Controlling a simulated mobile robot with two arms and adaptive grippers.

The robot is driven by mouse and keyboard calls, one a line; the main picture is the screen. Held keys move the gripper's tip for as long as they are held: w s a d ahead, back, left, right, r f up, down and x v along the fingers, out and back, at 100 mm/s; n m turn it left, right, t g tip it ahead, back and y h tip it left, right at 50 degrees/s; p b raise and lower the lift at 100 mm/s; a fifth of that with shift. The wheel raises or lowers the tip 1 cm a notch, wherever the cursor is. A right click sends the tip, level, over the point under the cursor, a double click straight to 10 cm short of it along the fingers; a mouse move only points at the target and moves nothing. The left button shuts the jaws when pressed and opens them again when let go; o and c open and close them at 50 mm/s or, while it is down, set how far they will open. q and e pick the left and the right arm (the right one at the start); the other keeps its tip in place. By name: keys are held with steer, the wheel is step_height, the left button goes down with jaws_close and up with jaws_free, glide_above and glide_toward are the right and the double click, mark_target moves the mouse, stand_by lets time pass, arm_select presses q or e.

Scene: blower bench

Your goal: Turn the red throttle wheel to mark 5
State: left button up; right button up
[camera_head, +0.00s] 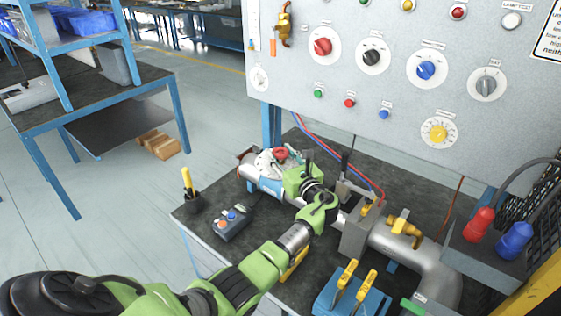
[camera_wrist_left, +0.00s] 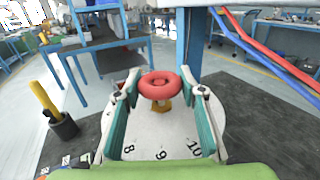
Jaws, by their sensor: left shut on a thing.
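The red throttle wheel (camera_head: 281,153) sits on a pale dial on the pipe at the bench's left part. In the left wrist view the wheel (camera_wrist_left: 160,84) is a thick red ring over a white dial plate (camera_wrist_left: 165,135) marked 8, 9 and 10. A small yellow piece (camera_wrist_left: 161,103) shows just below the wheel, near the 9; mark 5 is not visible. My left gripper (camera_head: 287,163) is at the wheel, its two teal-padded fingers (camera_wrist_left: 165,90) on either side of it, shut on it. My right gripper is in neither view.
Beside the wheel are a black cup (camera_head: 192,201) with a yellow-handled tool and a grey button box (camera_head: 232,224). A knob panel (camera_head: 400,80) stands behind. Red and blue hoses (camera_wrist_left: 268,58) run close to the right. The pipe (camera_head: 395,243) continues right with a brass valve.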

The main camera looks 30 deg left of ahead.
mark_target(286, 158)
arm_select(q)
steer(key=shift+n+g+y+b, duration=0.6)
steer(key=shift+n+g+b, duration=0.25)
steer(key=shift+g, duration=0.25)
steer(key=o, duration=1.1)
steer(key=v, duration=0.7)
steer(key=shift+d, duration=0.25)
